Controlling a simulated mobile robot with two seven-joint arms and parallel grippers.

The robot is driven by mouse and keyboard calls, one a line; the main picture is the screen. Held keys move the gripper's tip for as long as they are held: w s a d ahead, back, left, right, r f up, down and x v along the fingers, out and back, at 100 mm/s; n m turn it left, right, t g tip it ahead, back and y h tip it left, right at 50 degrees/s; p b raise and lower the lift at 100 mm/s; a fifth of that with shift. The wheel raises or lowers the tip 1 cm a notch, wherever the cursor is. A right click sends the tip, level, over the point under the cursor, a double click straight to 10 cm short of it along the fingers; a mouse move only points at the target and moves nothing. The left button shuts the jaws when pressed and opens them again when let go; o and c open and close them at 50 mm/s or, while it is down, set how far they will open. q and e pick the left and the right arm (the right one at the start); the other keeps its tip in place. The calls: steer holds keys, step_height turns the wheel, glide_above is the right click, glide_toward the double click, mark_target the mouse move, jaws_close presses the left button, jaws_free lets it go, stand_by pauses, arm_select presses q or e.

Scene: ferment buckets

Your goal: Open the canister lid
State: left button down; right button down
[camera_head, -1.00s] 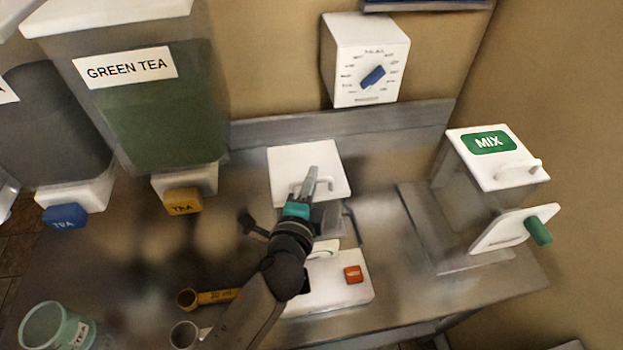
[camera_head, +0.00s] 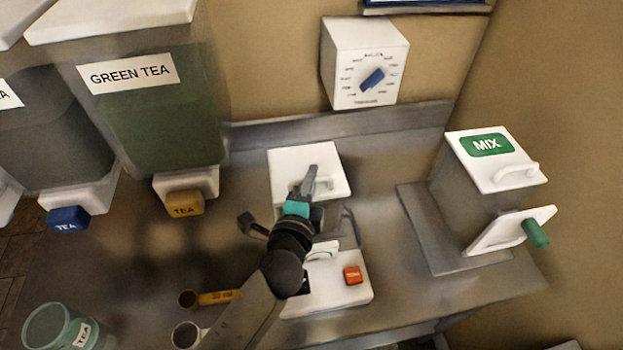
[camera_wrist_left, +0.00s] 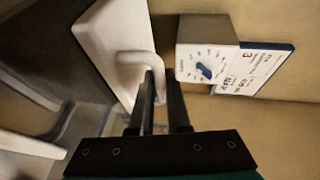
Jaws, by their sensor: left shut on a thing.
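The canister has a white square lid (camera_head: 290,160) with a white bar handle (camera_head: 326,184), in the middle of the head view. The lid looks level on the canister, whose body is largely hidden by my arm. My left gripper (camera_head: 311,178) is at the handle. In the left wrist view the lid (camera_wrist_left: 103,40) looks tilted by the camera angle, and my left gripper (camera_wrist_left: 162,90) has its two dark fingers at the handle (camera_wrist_left: 138,57), shut on it. My right gripper is not in view.
A white box (camera_head: 340,65) with a blue dial is on the wall behind. A MIX container (camera_head: 503,178) stands at right, a green tea dispenser (camera_head: 165,120) at left. A white device (camera_head: 330,293) with an orange button, a scoop (camera_head: 215,297) and a cup (camera_head: 55,328) are in front.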

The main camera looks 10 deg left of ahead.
arm_select(q)
steer(key=w+r+p, duration=0.2)
steer(key=r+p, duration=0.1)
steer(key=w+a+r+p, duration=0.1)
steer(key=r+p, duration=0.1)
steer(key=shift+r, duration=0.15)
steer(key=shift+w+a+r+p, duration=0.2)
steer(key=shift+w+r+p, duration=0.2)
steer(key=shift+w, duration=0.15)
steer(key=shift+w+a+r+p, duration=0.15)
steer(key=shift+w+r+p, duration=0.25)
steer(key=shift+w, duration=0.1)
